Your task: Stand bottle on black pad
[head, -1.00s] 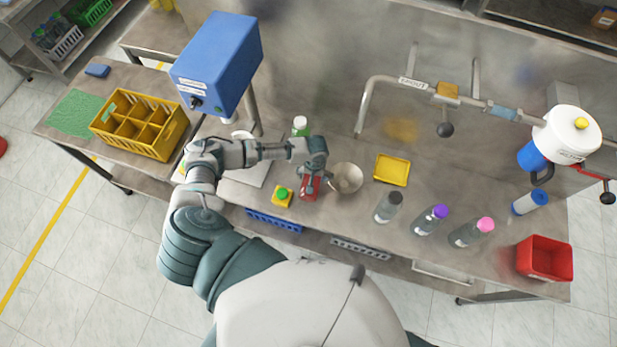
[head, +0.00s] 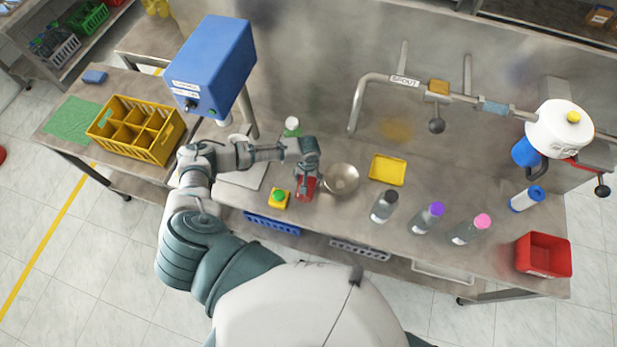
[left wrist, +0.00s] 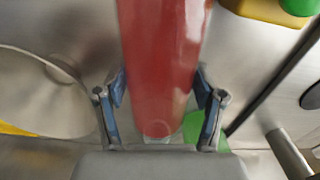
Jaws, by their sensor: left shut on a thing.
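My left gripper (head: 308,172) is shut on a red bottle (head: 304,190) at the front of the steel counter, between the yellow button box and the metal bowl. In the left wrist view the red bottle (left wrist: 162,65) runs down between the two fingers (left wrist: 160,102), one at each side. The gripper covers part of the bottle in the head view. I cannot tell whether its base touches the counter. I cannot make out a black pad in either view; the blue feeder box (head: 213,65) and my arm hide part of the left counter. My right gripper is not in view.
The button box (head: 279,199) and bowl (head: 341,179) flank the gripper closely. A white-capped green bottle (head: 291,127) stands behind it. A yellow tray (head: 387,169), several capped bottles and a red bin (head: 543,255) are to the right. A yellow crate (head: 136,130) sits on the left table.

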